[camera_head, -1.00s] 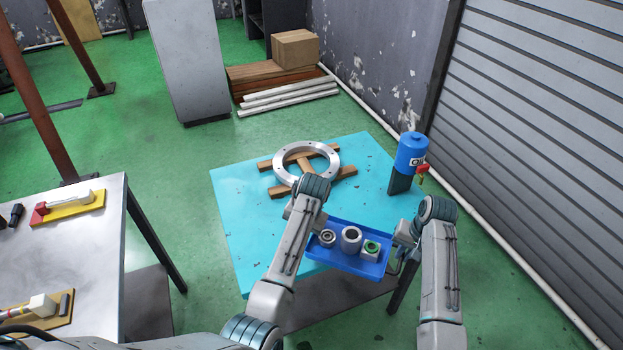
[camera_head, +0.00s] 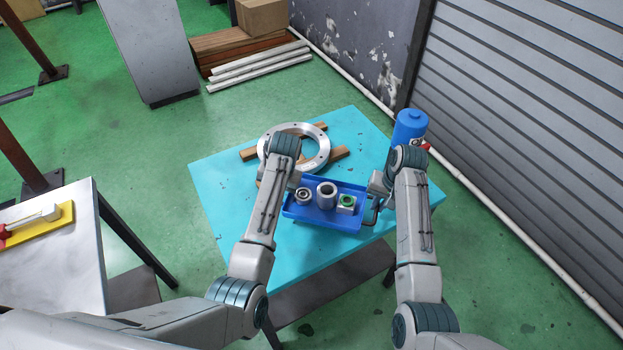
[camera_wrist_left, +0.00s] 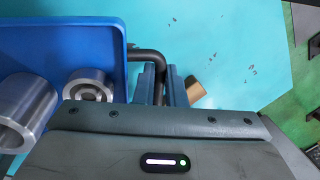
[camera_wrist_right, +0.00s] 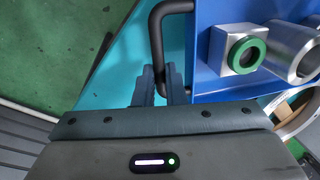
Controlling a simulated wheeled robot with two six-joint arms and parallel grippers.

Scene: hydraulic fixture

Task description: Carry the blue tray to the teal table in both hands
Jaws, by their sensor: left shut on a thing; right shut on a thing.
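The blue tray (camera_head: 300,213) is held level between my two grippers, over the teal table (camera_head: 225,190). It carries a small metal ring (camera_head: 302,195), a metal sleeve (camera_head: 326,196) and a pale block with a green ring (camera_head: 347,203). My left gripper (camera_wrist_left: 163,85) is shut on the tray's black left handle (camera_wrist_left: 148,58). My right gripper (camera_wrist_right: 160,85) is shut on the black right handle (camera_wrist_right: 157,28). In the head view the left handle is hidden behind my arm. I cannot tell whether the tray touches the tabletop.
A large metal flange (camera_head: 313,150) on wooden strips (camera_head: 248,154) occupies the table's back part. A blue cylinder (camera_head: 410,126) stands at the back right, close to my right arm. A grey table (camera_head: 65,260) is at the left. The teal table's front left is clear.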

